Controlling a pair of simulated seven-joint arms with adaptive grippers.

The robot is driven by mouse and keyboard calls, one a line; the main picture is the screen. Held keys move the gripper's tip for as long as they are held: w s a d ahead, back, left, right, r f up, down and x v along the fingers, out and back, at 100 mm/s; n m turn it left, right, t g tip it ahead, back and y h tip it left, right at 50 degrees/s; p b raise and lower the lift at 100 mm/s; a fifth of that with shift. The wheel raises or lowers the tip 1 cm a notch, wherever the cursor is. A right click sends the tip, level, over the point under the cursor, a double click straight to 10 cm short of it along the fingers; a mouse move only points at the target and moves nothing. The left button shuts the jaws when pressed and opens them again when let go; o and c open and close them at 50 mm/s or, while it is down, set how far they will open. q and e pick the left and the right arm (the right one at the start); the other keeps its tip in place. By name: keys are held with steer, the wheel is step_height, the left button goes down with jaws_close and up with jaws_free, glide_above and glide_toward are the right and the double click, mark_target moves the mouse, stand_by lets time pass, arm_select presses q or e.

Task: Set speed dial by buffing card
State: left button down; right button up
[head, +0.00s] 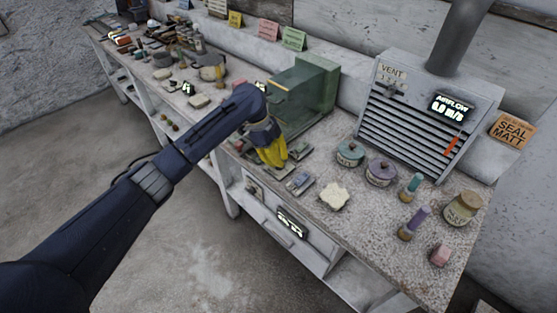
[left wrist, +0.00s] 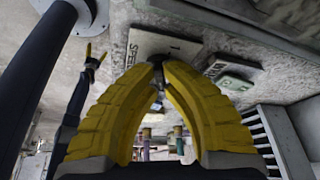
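My left gripper (head: 272,150) has yellow fingers and reaches down at the bench front, before the green machine (head: 316,82). In the left wrist view its fingertips (left wrist: 160,66) close around a small dark knob, the speed dial (left wrist: 158,56), on a pale plate marked SPEED (left wrist: 136,44). The gripper hides the dial in the head view, and its setting cannot be read. Yellow, pink (head: 268,29) and green (head: 293,39) cards stand along the back; their writing is too small to tell which is the buffing card. My right gripper (left wrist: 96,57) shows small in the left wrist view, fingers apart.
A plate with a switch (head: 300,183) lies right of the left gripper. Nearby stand a cream sponge-like piece (head: 334,196), two lidded pots (head: 381,172), brushes (head: 415,222) and a jar (head: 461,208). The vent box (head: 415,120) has an airflow display reading 0.0. Tools crowd the far left bench.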

arm_select(q)
steer(key=n+t, duration=0.1)
steer(key=n, duration=0.2)
steer(key=n+t, duration=0.1)
steer(key=n, duration=0.2)
steer(key=shift+s+t, duration=0.1)
steer(key=shift+t, duration=0.2)
steer(key=n+t, duration=0.1)
steer(key=n, duration=0.3)
steer(key=shift+n+t+y, duration=0.4)
steer(key=shift+n+t, duration=0.3)
steer(key=shift+n, duration=0.8)
steer(key=shift+s+n, duration=0.1)
steer(key=shift+n, duration=0.2)
steer(key=c, duration=1.5)
jaws_free()
steer(key=shift+r, duration=0.1)
steer(key=v, duration=1.1)
steer(key=shift+r, duration=0.4)
steer(key=shift+s, duration=0.1)
